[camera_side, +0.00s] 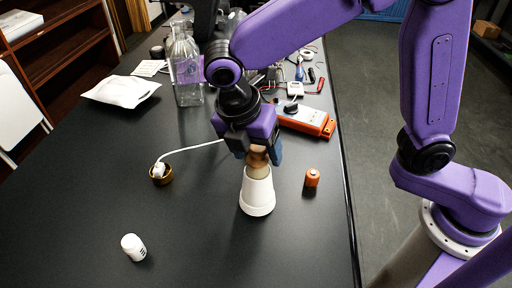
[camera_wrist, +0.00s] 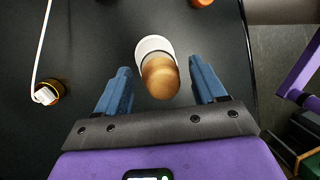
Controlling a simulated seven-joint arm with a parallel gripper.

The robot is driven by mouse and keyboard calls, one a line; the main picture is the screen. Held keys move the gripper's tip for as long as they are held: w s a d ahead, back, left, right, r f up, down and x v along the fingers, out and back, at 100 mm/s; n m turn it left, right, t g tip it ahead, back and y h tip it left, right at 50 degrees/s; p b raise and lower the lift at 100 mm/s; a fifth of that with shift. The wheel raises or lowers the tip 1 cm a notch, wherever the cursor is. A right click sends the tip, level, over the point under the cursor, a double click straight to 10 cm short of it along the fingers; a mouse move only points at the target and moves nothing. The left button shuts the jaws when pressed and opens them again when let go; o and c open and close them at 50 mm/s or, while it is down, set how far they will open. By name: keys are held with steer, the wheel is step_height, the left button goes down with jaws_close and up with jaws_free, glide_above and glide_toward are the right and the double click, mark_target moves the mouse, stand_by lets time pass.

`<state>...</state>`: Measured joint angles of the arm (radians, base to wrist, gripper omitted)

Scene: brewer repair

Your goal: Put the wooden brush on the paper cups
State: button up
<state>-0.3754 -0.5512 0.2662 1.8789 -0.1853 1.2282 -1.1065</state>
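The wooden brush (camera_side: 258,165) has a rounded brown top and a paler lower part. It is upright at the top of the white paper cups (camera_side: 257,195), which stand upside down as a stack on the black table. In the wrist view the brush's round top (camera_wrist: 160,78) covers part of the cups (camera_wrist: 151,45). My gripper (camera_side: 257,154) is over the brush with a blue finger on each side. In the wrist view both fingers are spread, with clear gaps between them and the brush. The exact contact between brush and cups is partly hidden.
An orange cylinder (camera_side: 312,178) stands right of the cups. A small wooden bowl (camera_side: 161,175) with a white corded item is at left, and a white bottle (camera_side: 133,246) at front left. An orange power strip (camera_side: 306,119) and glass bottles (camera_side: 186,70) are behind.

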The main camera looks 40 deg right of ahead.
steer(key=v, duration=1.2)
steer(key=shift+r, duration=0.2)
steer(key=s+d+f+m+y, duration=0.1)
steer(key=s+d+f+m, duration=0.3)
steer(key=d, duration=0.4)
steer(key=s+d+f+m+y, duration=0.1)
steer(key=s+d+f+m, duration=0.2)
steer(key=s+d, duration=0.4)
steer(key=s+d+f+m+y, duration=0.1)
steer(key=s+d+f+m, duration=0.3)
steer(key=d, duration=0.5)
steer(key=shift+s+d+f+m+y, duration=0.3)
steer(key=shift+s+d+f, duration=0.05)
steer(key=shift+s+f, duration=0.55)
